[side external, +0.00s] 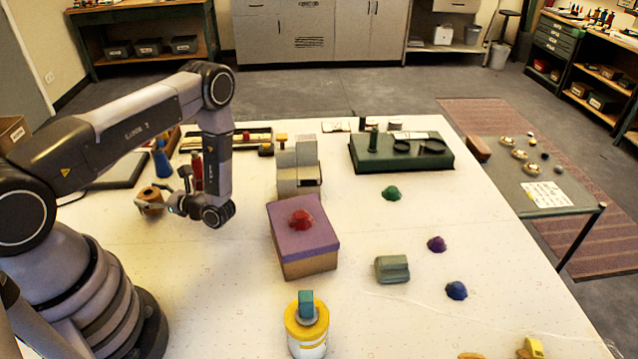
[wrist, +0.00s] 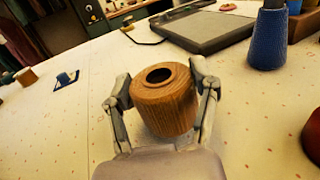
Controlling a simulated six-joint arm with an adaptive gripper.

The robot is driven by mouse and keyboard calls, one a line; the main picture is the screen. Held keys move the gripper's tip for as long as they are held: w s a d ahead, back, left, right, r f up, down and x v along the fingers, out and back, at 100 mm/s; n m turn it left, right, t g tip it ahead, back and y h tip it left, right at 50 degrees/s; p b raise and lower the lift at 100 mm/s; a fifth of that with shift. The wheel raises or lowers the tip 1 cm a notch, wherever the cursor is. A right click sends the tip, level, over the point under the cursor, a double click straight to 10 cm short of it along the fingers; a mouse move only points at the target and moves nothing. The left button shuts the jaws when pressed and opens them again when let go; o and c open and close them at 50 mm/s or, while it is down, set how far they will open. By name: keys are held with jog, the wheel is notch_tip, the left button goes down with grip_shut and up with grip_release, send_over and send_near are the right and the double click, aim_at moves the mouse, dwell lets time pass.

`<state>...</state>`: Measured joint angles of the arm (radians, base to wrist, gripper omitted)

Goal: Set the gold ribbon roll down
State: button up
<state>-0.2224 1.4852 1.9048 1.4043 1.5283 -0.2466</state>
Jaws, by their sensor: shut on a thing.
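The gold ribbon roll (wrist: 165,105) is a brown-gold cylinder with a round hole in its top. It also shows at the left of the table in the side view (side external: 151,200). My gripper (wrist: 163,112) is shut on it, with one finger on each side in the wrist view. In the side view my gripper (side external: 163,203) reaches left to the roll, low over the white table. The roll looks close to upright. I cannot tell whether its bottom touches the table.
A blue cone (wrist: 270,38) and a dark flat tablet (wrist: 203,30) stand behind the roll. A purple-lidded box (side external: 303,230) with a red lump, a grey block stack (side external: 298,165) and a green case (side external: 400,152) stand to the right. Bare table lies in front of the roll.

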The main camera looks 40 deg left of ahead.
jog(key=shift+f, duration=0.15)
jog(key=shift+f, duration=0.4)
jog(key=o, duration=1.2)
jog(key=shift+c, duration=0.2)
